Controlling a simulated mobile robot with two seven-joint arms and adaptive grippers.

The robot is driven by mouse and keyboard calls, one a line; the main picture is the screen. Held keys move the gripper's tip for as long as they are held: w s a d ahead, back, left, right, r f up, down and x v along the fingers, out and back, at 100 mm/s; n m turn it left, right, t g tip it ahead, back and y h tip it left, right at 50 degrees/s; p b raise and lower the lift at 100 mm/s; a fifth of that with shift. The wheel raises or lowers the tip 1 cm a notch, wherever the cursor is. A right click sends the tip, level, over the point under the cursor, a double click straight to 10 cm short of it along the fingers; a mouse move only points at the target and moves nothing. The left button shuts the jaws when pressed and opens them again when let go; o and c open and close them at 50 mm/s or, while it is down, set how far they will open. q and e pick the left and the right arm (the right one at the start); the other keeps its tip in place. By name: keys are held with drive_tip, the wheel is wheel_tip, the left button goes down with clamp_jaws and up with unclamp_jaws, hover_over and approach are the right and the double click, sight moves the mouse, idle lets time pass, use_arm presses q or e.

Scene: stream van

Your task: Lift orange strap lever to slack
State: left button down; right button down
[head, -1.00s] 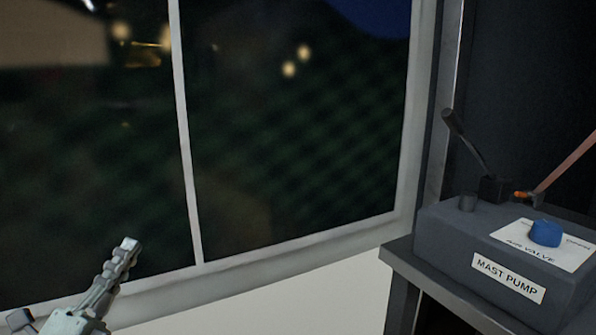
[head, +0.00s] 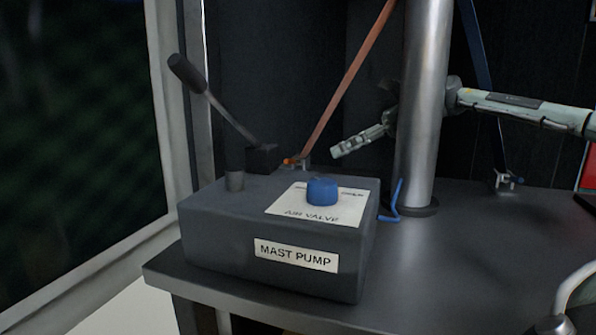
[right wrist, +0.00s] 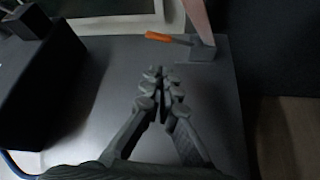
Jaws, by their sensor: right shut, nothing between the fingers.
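The orange strap lever (head: 291,161) shows small behind the mast pump, at the foot of an orange-brown strap (head: 350,75) that rises up and to the right. In the right wrist view the lever (right wrist: 158,37) points left from a bracket (right wrist: 200,50) on the dark surface, with the strap (right wrist: 198,20) above it. My right gripper (head: 337,153) comes in from the right past the silver mast and is shut and empty, a little right of the lever. In the right wrist view the gripper (right wrist: 162,75) sits below the lever, apart from it. My left gripper is out of view.
The mast pump box (head: 220,245) with a blue air valve knob (head: 322,190) and a black pump handle (head: 215,100) stands in front of the lever. The silver mast (head: 420,110) rises beside my right arm. A blue strap (head: 480,70) and a blue hook (head: 396,205) are nearby.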

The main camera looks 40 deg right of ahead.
sight(294, 162)
drive_tip(key=shift+w, duration=0.15)
